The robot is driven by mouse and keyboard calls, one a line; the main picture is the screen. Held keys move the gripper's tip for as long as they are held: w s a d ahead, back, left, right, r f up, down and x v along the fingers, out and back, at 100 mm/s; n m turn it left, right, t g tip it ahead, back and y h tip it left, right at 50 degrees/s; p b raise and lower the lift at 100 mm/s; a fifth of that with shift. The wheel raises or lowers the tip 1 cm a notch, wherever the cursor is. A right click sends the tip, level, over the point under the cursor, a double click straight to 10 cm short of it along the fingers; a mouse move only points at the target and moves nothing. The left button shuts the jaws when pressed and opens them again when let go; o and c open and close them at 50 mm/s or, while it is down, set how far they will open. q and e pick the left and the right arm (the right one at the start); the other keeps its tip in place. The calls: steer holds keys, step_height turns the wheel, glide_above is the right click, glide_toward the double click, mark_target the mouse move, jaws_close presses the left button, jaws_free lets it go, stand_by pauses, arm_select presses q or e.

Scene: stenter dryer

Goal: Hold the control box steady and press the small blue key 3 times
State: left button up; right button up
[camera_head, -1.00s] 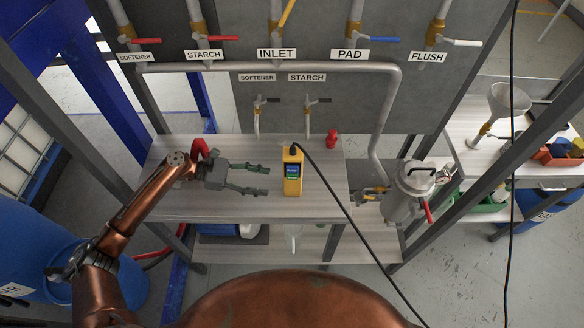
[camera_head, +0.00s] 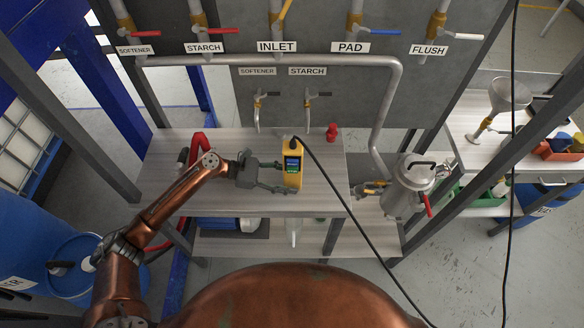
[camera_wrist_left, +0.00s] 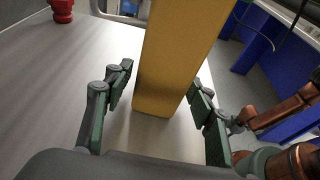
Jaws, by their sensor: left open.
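The yellow control box (camera_head: 293,151) stands upright on the grey shelf, with a dark cable from its top. In the left wrist view the plain yellow side of the box (camera_wrist_left: 178,60) stands between the two open fingers (camera_wrist_left: 160,82), and I see a gap at the left finger. My right gripper is not in view.
The shelf (camera_head: 225,203) is clear around the box. A small red object (camera_head: 332,132) stands behind it to the right. A metal filter vessel (camera_head: 405,190) is further right. The black cable runs down to the right. Pipes and labelled valves are on the panel behind.

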arm_select(q)
steer(key=shift+c, duration=0.4)
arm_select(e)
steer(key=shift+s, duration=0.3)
arm_select(q)
steer(key=c, duration=0.6)
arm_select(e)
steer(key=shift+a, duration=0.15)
arm_select(q)
steer(key=shift+c, duration=0.3)
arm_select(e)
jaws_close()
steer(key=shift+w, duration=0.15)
